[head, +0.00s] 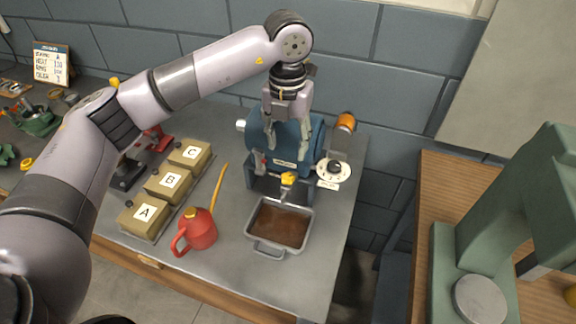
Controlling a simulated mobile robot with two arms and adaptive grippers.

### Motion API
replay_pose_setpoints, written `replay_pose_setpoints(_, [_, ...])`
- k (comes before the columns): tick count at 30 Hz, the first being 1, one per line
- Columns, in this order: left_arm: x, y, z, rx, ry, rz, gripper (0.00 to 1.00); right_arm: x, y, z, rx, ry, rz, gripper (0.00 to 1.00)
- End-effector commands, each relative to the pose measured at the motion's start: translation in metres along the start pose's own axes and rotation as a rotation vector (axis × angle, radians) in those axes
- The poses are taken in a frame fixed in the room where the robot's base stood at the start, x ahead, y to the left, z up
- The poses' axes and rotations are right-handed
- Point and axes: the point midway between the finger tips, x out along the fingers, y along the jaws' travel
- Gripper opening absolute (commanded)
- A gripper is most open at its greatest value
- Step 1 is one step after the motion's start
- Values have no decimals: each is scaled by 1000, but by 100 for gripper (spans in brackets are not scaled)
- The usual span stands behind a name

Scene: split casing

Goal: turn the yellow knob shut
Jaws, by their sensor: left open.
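The yellow knob (288,178) is at the front of the blue machine casing (312,151), low down, above a grey pan (255,244) that holds brown liquid. My left gripper (287,146) points down from above, in front of the casing. Its two fingers are apart with nothing seen between them. The fingertips are above the knob in the picture and look apart from it. How far the gripper is from the casing in depth is hard to tell. My right gripper is not in the head view.
A red oil can (198,232) with a long yellow spout stands left of the pan. Boxes marked A (143,219), B (168,184) and C (190,154) stand farther left. A white dial (333,172) is right of the knob. A green machine (490,220) stands at right.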

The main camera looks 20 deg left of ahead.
Motion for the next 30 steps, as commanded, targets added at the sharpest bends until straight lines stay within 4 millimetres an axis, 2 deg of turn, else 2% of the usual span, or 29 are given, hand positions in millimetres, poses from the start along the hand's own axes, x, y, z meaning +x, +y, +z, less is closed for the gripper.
replay_pose_setpoints(6, [46,0,-2,2,5,-1,46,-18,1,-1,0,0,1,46])
replay_pose_setpoints(13, [82,-1,-1,2,3,-1,46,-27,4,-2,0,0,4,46])
replay_pose_setpoints(18, [93,-1,0,2,0,-1,46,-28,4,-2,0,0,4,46])
replay_pose_setpoints(26, [95,-1,0,3,-1,-2,46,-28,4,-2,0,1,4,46])
replay_pose_setpoints(30, [95,-1,0,3,-1,-2,38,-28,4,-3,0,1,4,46])
